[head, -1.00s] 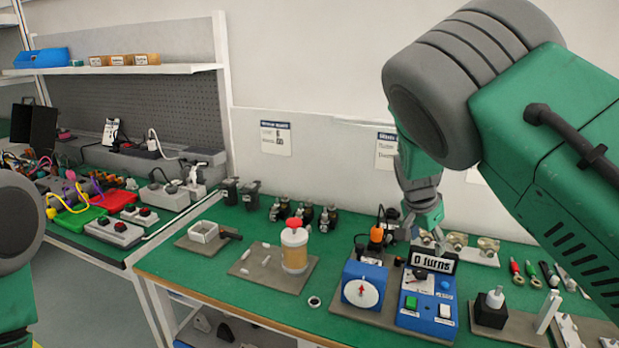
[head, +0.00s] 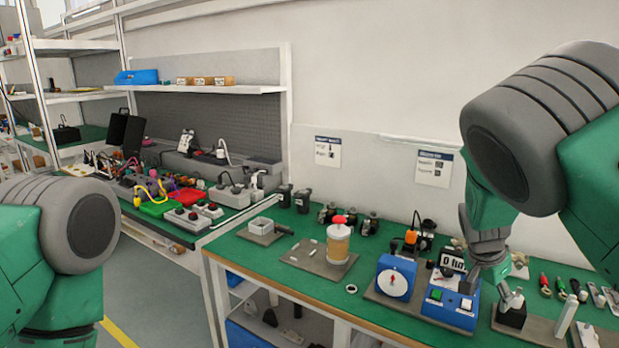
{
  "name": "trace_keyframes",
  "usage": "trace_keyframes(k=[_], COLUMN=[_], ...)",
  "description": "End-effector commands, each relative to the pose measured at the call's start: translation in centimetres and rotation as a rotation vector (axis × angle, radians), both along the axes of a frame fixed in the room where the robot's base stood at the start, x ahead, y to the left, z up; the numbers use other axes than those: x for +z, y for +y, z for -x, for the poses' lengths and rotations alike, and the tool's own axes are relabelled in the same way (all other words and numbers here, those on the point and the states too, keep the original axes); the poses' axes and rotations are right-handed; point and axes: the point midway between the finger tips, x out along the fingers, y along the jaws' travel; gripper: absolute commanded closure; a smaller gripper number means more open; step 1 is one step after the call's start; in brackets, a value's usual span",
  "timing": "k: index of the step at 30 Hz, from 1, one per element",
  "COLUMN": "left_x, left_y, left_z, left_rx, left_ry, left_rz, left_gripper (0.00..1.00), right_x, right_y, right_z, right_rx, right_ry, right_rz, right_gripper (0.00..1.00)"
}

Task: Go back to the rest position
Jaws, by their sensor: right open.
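My right gripper (head: 504,287) points down at the right of the green bench, in front of the right end of the blue winding device. It is open, with nothing seen between its fingers. The blue device has a white dial (head: 392,283) with a red arrow and a control box (head: 449,302) with green and white buttons. My left arm (head: 75,235) shows at the left edge. Its gripper is out of the frame.
The green bench top (head: 335,300) has free room at its front left. A spool with a red knob (head: 339,240) stands on a grey board. A small black block with a pale top (head: 513,312) is close below the right gripper. A second bench with shelves stands at the left.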

Motion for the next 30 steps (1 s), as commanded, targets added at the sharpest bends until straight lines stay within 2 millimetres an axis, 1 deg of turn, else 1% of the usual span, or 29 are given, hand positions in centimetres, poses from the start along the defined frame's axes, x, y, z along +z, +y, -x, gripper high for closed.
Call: trace_keyframes(k=[1, 5, 8, 11, 14, 17, 18, 19, 20, 21, 22, 23, 24, 27, 30], left_x=[-0.1, -0.3, -0.4, -0.6, -0.8, -1.1, -1.3, -1.4, -1.5, -1.7, -1.8, -1.9, -2.0, -2.2, -2.3], left_y=[0.0, 0.0, 0.0, 0.0, 0.0, 0.0, 0.0, 0.0, 0.0, 0.0, 0.0, 0.0, 0.0, 0.0, 0.0], left_z=[0.0, -0.1, -0.1, 0.0, 0.0, 0.0, 0.0, 0.0, 0.0, 0.0, 0.0, 0.0, 0.0, 0.0, 0.0], left_rx=[0.000, 0.000, 0.000, 0.000, 0.000, 0.000, 0.000, 0.000, 0.000, 0.000, 0.000, 0.000, 0.000, 0.000, 0.000], left_ry=[-0.001, -0.002, -0.001, -0.001, 0.000, 0.000, 0.000, 0.000, 0.000, 0.000, 0.000, 0.000, 0.000, 0.000, 0.000], left_rz=[0.000, 0.000, 0.000, 0.000, 0.000, 0.000, 0.000, 0.000, 0.000, 0.000, 0.000, 0.000, 0.000, 0.000, 0.000], left_gripper=[1.00, 1.00, 1.00, 1.00, 1.00, 1.00, 1.00, 1.00, 1.00, 1.00, 1.00, 1.00, 1.00, 1.00, 1.00], right_x=[-1.2, -3.8, -6.2, -9.0, -12.3, -16.3, -18.0, -19.2, -20.2, -21.4, -22.1, -22.6, -23.1, -23.5, -23.3], right_y=[-0.2, -0.7, -1.1, -1.4, -1.4, -0.9, -0.4, 0.1, 0.7, 1.7, 2.4, 3.2, 4.3, 6.8, 8.6], right_z=[0.6, 2.5, 4.5, 6.8, 10.0, 14.7, 17.1, 19.1, 21.1, 23.7, 25.6, 27.4, 29.6, 34.1, 36.8], right_rx=[0.012, 0.069, 0.124, 0.196, 0.289, 0.422, 0.493, 0.549, 0.608, 0.687, 0.745, 0.802, 0.873, 1.021, 1.120], right_ry=[0.016, 0.048, 0.077, 0.115, 0.163, 0.225, 0.252, 0.271, 0.288, 0.305, 0.316, 0.324, 0.329, 0.325, 0.309], right_rz=[0.000, 0.008, 0.013, 0.017, 0.016, 0.004, -0.007, -0.018, -0.031, -0.049, -0.064, -0.080, -0.102, -0.153, -0.186], right_gripper=[0.48, 0.48, 0.48, 0.48, 0.48, 0.48, 0.48, 0.48, 0.48, 0.48, 0.48, 0.48, 0.48, 0.48, 0.48])
